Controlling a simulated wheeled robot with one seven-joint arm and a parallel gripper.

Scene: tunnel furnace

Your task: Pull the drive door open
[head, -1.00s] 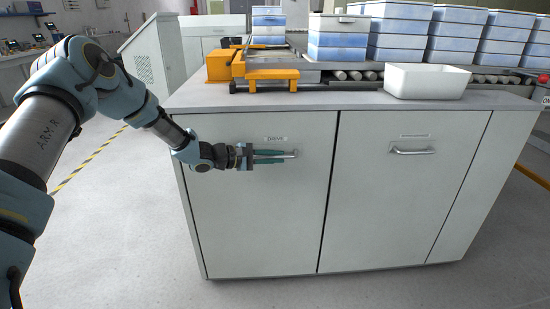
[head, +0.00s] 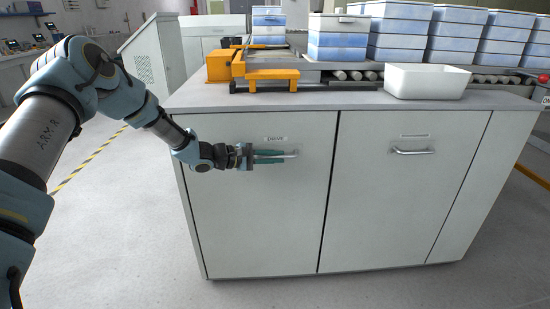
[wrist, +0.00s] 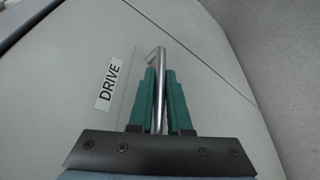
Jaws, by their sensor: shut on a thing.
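The drive door (head: 258,225) is the left white panel of the cabinet front. It looks closed, flush with the cabinet. Its label reads DRIVE (wrist: 110,84) in the wrist view and sits just above the handle in the head view. The handle (head: 294,153) is a metal bar, and it also shows in the wrist view (wrist: 161,60). My gripper (head: 270,156) is at the handle, its green fingers on either side of the bar. In the wrist view my gripper (wrist: 164,95) is shut on the bar, which runs lengthwise between the fingers.
A second door (head: 400,200) with its own handle (head: 413,151) is to the right. A white bin (head: 427,81) and a roller conveyor (head: 350,75) with blue and white boxes (head: 337,38) stand on top. The floor (head: 110,240) in front and left is clear.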

